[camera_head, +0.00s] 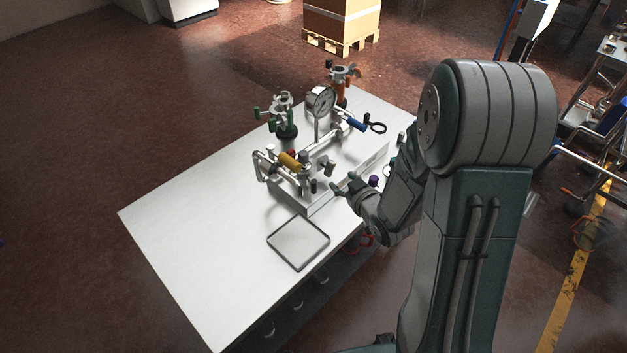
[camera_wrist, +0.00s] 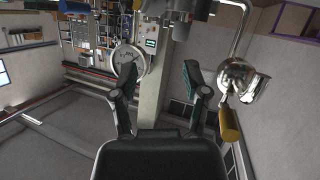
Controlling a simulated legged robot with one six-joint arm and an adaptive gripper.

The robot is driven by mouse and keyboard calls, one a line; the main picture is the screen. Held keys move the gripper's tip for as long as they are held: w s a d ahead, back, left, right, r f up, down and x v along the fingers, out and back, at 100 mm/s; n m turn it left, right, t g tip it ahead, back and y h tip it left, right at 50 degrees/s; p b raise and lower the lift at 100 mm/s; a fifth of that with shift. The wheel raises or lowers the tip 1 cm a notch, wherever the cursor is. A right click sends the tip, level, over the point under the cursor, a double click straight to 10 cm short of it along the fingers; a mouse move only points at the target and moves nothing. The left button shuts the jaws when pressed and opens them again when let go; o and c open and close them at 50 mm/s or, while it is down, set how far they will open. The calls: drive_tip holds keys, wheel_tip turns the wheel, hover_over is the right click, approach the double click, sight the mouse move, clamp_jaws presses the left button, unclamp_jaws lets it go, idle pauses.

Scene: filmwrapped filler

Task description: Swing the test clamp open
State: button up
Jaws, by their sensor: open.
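A metal test rig (camera_head: 318,150) stands on the white table, with a round dial gauge (camera_head: 321,101) on top. A yellow handle (camera_head: 290,160) sits on a chrome arm at its front left; it also hangs at the right of the wrist view (camera_wrist: 228,122) below a shiny rounded chrome part (camera_wrist: 242,82). I cannot tell for certain which part is the test clamp. My gripper (camera_head: 343,184) is open and empty near the front right of the rig, to the right of the yellow handle. In the wrist view my gripper's fingers (camera_wrist: 160,80) are spread before a grey post.
An empty shallow tray (camera_head: 298,242) lies on the white table (camera_head: 185,230) in front of the rig. A green valve (camera_head: 283,115), an orange valve (camera_head: 341,80) and a blue handle (camera_head: 355,124) are close around the rig. The table's left part is clear.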

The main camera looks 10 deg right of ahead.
sight(316, 184)
drive_tip(key=s+a+f+t+y, duration=0.2)
drive_tip(key=s+f+t+y, duration=0.1)
drive_tip(key=s+f+y, duration=0.15)
drive_tip(key=shift+m+h, duration=0.3)
drive_tip(key=shift+h, duration=0.15)
drive_tip(key=x, duration=0.7)
drive_tip(key=f+x, duration=0.1)
drive_tip(key=x, duration=0.3)
drive_tip(key=shift+w, duration=0.3)
drive_tip(key=shift+d, duration=0.1)
clamp_jaws()
